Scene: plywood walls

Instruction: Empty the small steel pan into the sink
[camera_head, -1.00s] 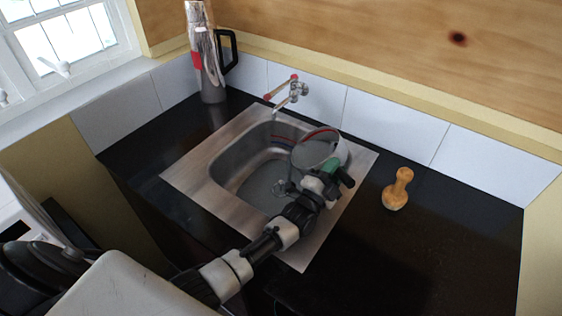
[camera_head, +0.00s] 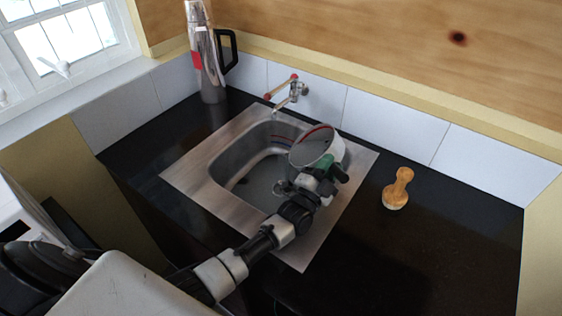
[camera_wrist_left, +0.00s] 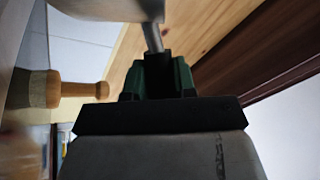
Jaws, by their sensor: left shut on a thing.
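The small steel pan (camera_head: 316,147) is held over the right part of the steel sink (camera_head: 225,175), tilted steeply with its open side facing left. My left gripper (camera_head: 328,176) is shut on the pan's handle, just below and right of the pan. In the left wrist view the pan (camera_wrist_left: 110,8) shows at the top edge, with its handle (camera_wrist_left: 152,38) running into the green-padded jaws (camera_wrist_left: 158,78). Some dark matter lies in the sink's basin, left of the pan; I cannot tell what it is. My right gripper is not in view.
A tap (camera_head: 291,92) with red-tipped handles stands behind the sink. A tall steel flask (camera_head: 208,60) stands at the back left. A wooden masher-like tool (camera_head: 398,188) stands on the black counter (camera_head: 440,235) at right. The front right counter is clear.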

